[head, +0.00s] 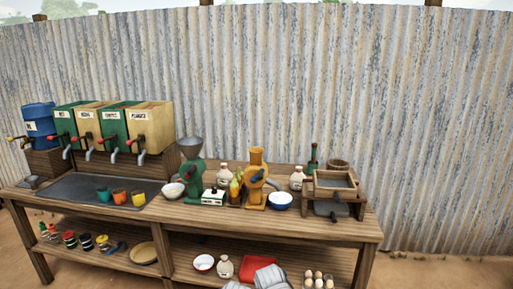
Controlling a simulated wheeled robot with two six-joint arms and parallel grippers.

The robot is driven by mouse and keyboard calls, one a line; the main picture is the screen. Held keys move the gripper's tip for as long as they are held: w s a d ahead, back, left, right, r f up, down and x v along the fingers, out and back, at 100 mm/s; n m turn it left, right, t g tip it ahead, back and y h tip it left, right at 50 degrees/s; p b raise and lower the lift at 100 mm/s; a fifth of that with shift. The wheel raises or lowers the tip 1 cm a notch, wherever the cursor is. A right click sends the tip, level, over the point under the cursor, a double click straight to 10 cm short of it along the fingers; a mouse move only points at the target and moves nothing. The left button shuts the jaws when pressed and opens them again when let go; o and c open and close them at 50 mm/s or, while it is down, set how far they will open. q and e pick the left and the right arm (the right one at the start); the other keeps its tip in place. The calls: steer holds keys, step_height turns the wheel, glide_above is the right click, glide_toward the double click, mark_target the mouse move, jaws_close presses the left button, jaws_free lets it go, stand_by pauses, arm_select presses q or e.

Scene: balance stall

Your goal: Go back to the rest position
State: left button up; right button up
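Neither of my grippers shows in the head view, and no part of my arms is visible. The head view takes in a wooden stall table (300,222) from a short distance. No object is seen held.
Dispensers (114,127) and a blue barrel (39,117) stand at the table's left, behind coloured cups (121,196) on a dark tray (75,190). Grinders (257,180), bowls and bottles stand mid-table. A lower shelf (185,266) holds more items. A corrugated wall (300,90) closes the back.

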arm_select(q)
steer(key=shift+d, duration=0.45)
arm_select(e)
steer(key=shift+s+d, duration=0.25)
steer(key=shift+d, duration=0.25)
